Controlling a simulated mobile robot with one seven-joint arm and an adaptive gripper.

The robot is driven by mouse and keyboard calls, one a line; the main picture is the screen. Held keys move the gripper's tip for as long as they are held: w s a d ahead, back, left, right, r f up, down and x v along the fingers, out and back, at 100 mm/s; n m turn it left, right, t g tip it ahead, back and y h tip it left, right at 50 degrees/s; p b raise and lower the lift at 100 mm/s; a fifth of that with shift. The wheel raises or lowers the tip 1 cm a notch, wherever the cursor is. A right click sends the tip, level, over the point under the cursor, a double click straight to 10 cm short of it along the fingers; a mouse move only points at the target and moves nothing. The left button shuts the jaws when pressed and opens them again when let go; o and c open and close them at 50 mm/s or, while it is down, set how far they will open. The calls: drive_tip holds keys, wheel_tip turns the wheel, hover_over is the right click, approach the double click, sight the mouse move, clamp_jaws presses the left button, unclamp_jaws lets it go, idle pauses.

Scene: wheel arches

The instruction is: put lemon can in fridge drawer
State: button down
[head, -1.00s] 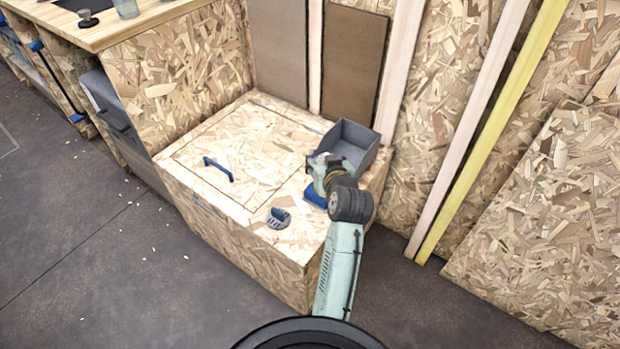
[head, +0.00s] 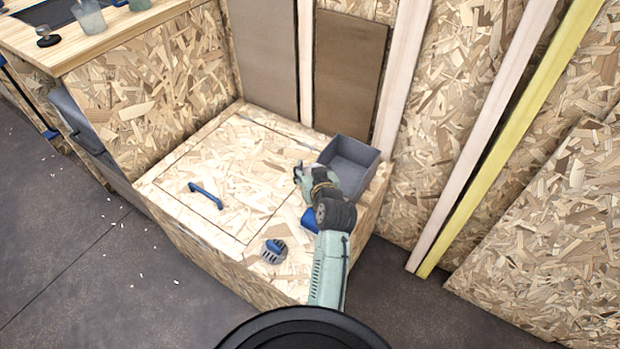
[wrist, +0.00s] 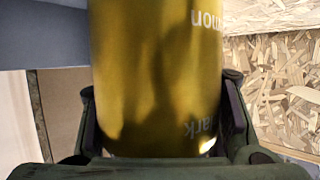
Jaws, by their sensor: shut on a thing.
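The lemon can (wrist: 155,80) is a yellow-gold cylinder with upside-down lettering that ends in "mon". It fills the middle of the wrist view, between my gripper's dark fingers on both sides. In the head view, my gripper (head: 300,172) is above the wooden chest, beside the grey open box; the can is hard to make out there. My gripper is shut on the can. The fridge drawer is not clearly identifiable; a grey drawer-like front (head: 85,125) shows at the left side of the counter.
The wooden chest (head: 165,215) has a lid with a blue handle (head: 206,195). A grey box (head: 350,160), a blue item (head: 310,219) and a round blue-grey item (head: 274,251) are on it. Cups (head: 90,17) stand on the counter.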

drive_tip(key=shift+f, duration=1.6)
drive_tip(key=shift+f, duration=0.15)
drive_tip(key=c, duration=0.7)
unclamp_jaws()
